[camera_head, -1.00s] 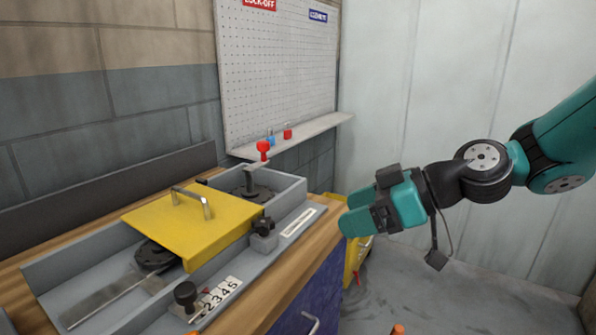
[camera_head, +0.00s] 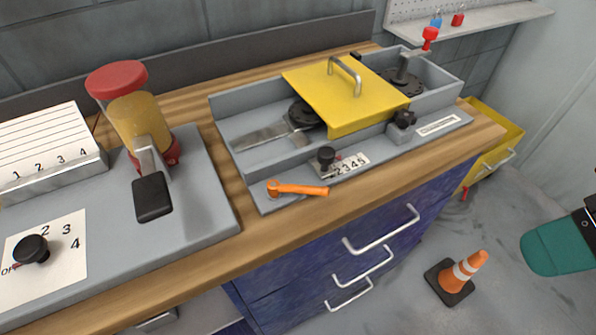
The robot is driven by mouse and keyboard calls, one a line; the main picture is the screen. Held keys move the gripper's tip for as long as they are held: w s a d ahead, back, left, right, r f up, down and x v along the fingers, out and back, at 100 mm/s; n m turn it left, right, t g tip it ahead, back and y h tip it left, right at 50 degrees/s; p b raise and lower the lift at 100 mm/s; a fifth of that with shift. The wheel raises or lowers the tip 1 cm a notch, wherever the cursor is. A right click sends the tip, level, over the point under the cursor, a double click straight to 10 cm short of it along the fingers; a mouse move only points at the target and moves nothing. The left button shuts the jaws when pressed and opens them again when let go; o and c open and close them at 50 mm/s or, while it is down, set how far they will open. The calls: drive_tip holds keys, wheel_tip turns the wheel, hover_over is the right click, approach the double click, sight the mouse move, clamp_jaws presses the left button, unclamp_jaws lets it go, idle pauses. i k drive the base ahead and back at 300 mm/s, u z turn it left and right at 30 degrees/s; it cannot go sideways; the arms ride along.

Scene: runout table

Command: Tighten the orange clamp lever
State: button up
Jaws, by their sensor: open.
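The orange clamp lever (camera_head: 297,188) lies at the front left corner of the grey machine tray (camera_head: 250,160) on the wooden bench. Its round hub is at the left and its handle points right along the front edge. My gripper (camera_head: 545,250) shows only in part at the right edge, as a teal finger in the air above the floor. It is open and well to the right of the lever, touching nothing in view. The rest of the arm is out of view.
A yellow cover (camera_head: 335,92) with a handle sits on the tray. A black knob (camera_head: 326,158) stands close behind the lever. A red-topped jar (camera_head: 128,110) stands left. Blue drawers (camera_head: 370,245) have protruding handles. An orange cone (camera_head: 466,275) and a yellow bin (camera_head: 492,150) are at right.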

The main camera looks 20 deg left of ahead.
sight(274, 189)
drive_tip(key=z, duration=0.1)
drive_tip(key=k, duration=1.05)
drive_tip(key=u, duration=0.95)
drive_tip(key=i, duration=0.95)
drive_tip(key=z, duration=0.25)
